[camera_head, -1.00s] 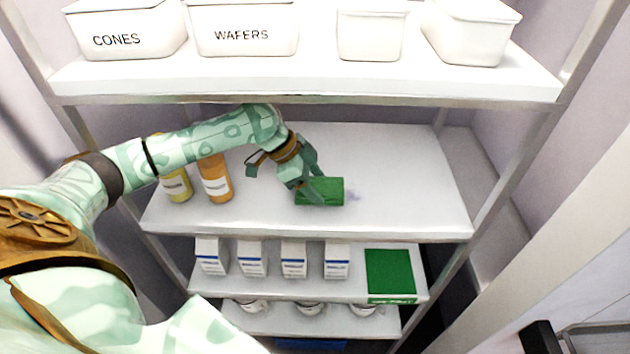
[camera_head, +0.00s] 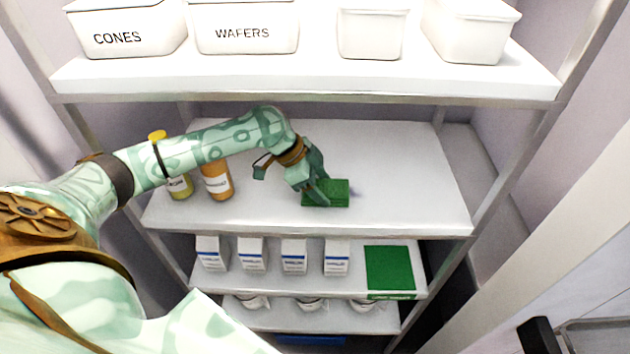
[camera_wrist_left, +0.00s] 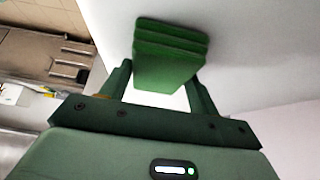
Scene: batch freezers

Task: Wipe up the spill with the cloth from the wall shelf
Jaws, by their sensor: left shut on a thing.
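The folded green cloth (camera_head: 338,188) is at the middle shelf (camera_head: 410,160), and my left gripper (camera_head: 317,195) is shut on it. The left wrist view shows the layered cloth (camera_wrist_left: 168,55) between the two fingers. The spill (camera_head: 355,191) is a faint purple smudge on the white shelf, just at the cloth's right edge. The cloth may cover part of it. The cloth looks to be on or very close to the shelf surface. My right gripper is not in view.
A yellow-capped bottle (camera_head: 180,187) and an orange bottle (camera_head: 217,183) stand left of the gripper, near my forearm. The shelf right of the cloth is clear. White tubs line the shelf above. Small boxes (camera_head: 294,254) and a green flat item (camera_head: 390,267) are below.

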